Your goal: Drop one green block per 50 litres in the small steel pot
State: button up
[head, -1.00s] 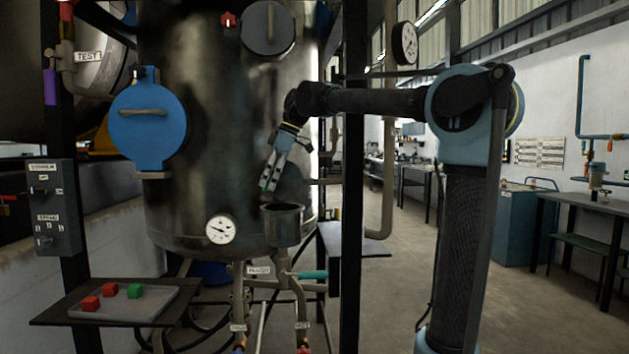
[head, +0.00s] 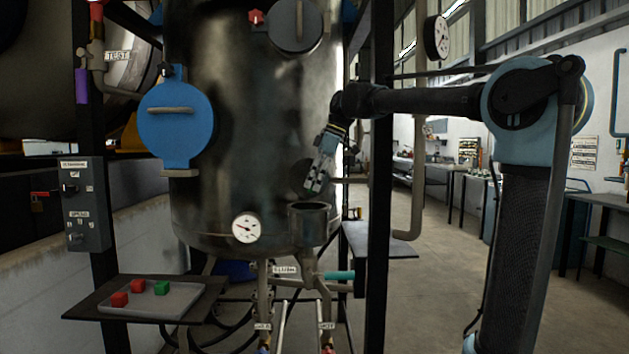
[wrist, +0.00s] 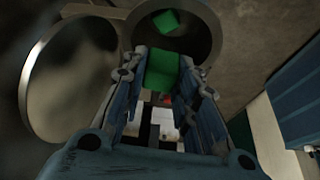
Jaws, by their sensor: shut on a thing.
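The small steel pot (head: 314,220) hangs at the front right of the large tank, its mouth open upward. My gripper (head: 314,187) is just above the pot's mouth, pointing down. In the wrist view, it is shut on a green block (wrist: 163,72), held between the fingers over the pot's rim (wrist: 213,22). A second green block (wrist: 166,21) shows inside the pot's mouth. A grey tray (head: 180,308) at lower left carries one green block (head: 162,287) and two red blocks (head: 120,299). A white dial (head: 246,227) is on the tank; its figures are too small to read.
The tray sits on a dark shelf (head: 85,312). A blue round hatch (head: 177,125) sticks out from the tank (head: 235,150). A dark post (head: 379,200) stands right of the pot. Pipes and a teal handle (head: 339,276) are below it. Open floor lies to the right.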

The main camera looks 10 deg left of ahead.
jog(key=shift+f, duration=2.45)
jog(key=o, duration=1.1)
jog(key=shift+v, duration=3.7)
